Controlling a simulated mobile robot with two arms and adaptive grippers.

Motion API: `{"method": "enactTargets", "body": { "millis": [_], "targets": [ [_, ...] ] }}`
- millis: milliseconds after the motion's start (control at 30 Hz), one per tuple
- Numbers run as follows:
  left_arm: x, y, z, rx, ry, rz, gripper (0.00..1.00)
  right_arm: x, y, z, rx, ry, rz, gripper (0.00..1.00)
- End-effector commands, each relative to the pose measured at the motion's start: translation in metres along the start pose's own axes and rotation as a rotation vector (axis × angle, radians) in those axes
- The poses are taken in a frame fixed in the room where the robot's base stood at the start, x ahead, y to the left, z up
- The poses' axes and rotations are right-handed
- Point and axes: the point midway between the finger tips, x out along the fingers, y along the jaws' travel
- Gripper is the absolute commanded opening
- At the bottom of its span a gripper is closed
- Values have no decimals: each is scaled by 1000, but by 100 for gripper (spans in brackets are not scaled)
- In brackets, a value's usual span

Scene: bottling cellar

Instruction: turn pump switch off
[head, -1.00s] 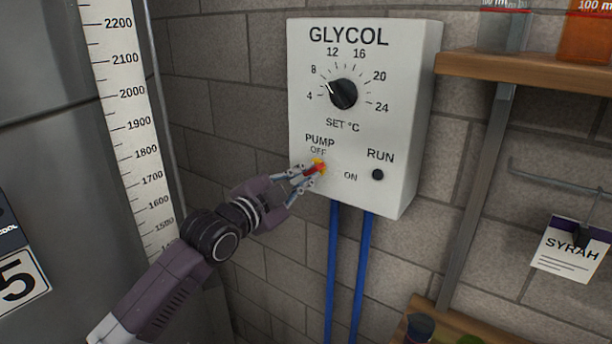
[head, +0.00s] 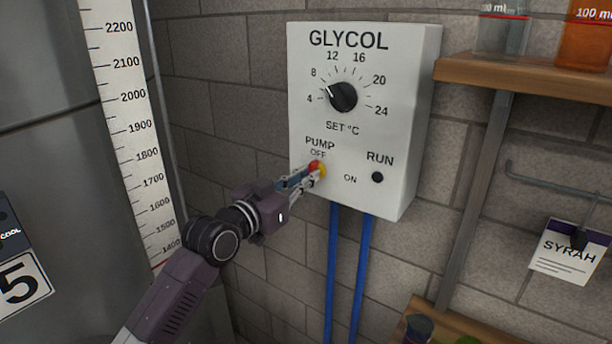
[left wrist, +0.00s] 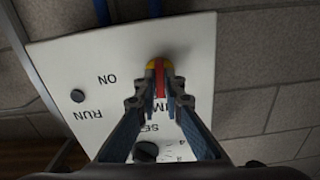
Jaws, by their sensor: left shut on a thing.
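The white glycol control box (head: 410,120) hangs on the block wall. Its pump switch (head: 315,165) has a red handle on a yellow base, below the PUMP and OFF labels. My left gripper (head: 312,175) is shut on the red handle, coming from the lower left. In the left wrist view, which shows the panel upside down, the red handle (left wrist: 160,80) stands between the fingertips and points towards the PUMP lettering, away from ON. The OFF label is hidden there by my gripper. The RUN lamp (head: 377,177) is dark. My right gripper is not in view.
The temperature dial (head: 343,97) sits above the switch. Two blue pipes (head: 347,270) run down from the box. A wooden shelf (head: 530,72) with measuring vessels is to the right. A steel tank (head: 60,90) with a scale stands at the left.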

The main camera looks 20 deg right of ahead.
Motion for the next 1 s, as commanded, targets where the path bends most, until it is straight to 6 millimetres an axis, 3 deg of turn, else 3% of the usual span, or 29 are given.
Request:
{"method": "enactTargets", "body": {
  "millis": [767,800,933,1000],
  "targets": [
    [0,0,3,-103,-6,1,0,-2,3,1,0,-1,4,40],
    [0,0,3,-103,-6,1,12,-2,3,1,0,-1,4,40],
    [0,0,2,-102,-4,0,26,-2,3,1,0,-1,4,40],
    [0,0,2,-101,-3,0,26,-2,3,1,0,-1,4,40]
  ]
}}
